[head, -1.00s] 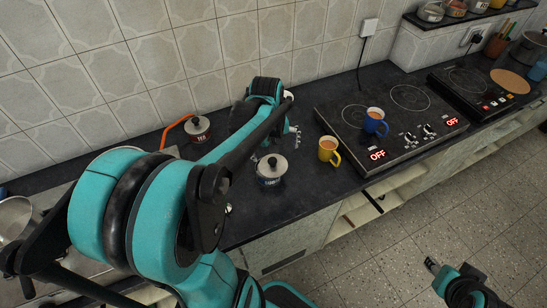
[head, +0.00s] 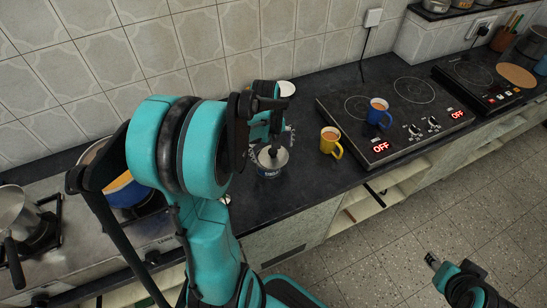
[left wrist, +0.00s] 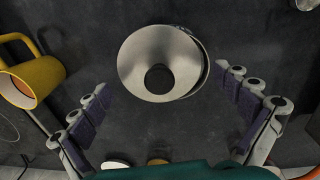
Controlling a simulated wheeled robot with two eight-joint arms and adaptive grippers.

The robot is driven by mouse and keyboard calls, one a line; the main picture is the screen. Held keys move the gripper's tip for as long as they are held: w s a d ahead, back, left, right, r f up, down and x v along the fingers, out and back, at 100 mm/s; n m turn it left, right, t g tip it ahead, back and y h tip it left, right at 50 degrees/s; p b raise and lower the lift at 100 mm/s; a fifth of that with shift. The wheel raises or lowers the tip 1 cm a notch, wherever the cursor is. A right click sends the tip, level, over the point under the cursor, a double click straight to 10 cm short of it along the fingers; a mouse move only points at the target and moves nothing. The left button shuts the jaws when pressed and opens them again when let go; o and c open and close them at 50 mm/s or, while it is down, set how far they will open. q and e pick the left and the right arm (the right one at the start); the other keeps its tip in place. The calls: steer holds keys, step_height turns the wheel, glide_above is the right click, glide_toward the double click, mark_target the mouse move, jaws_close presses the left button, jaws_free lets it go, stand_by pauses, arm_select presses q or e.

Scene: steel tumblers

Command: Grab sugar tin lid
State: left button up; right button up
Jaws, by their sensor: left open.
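The sugar tin (head: 269,172) stands upright on the dark counter, left of the yellow mug. Its steel lid (head: 279,158) is on it, partly covered by my left gripper (head: 277,143) in the head view. In the left wrist view the lid (left wrist: 160,50) is a round steel disc with a black knob (left wrist: 159,79). The fingers of my left gripper (left wrist: 170,112) are spread wide and empty, below the lid in that view and apart from it. My right gripper (head: 433,262) hangs over the floor at the lower right; its opening is too small to tell.
A yellow mug (head: 330,141) stands right of the tin; it also shows in the left wrist view (left wrist: 38,80). A blue mug (head: 378,112) stands on the cooktop (head: 345,130). A blue and orange pot (head: 125,192) is on the left stove. The counter in front of the tin is clear.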

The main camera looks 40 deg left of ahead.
arm_select(q)
steer(key=shift+r, duration=0.1)
steer(key=shift+c, duration=0.3)
steer(key=shift+s, duration=0.1)
steer(key=c, duration=1.5)
steer(key=shift+s+d, duration=0.1)
steer(key=shift+d, duration=0.05)
jaws_close()
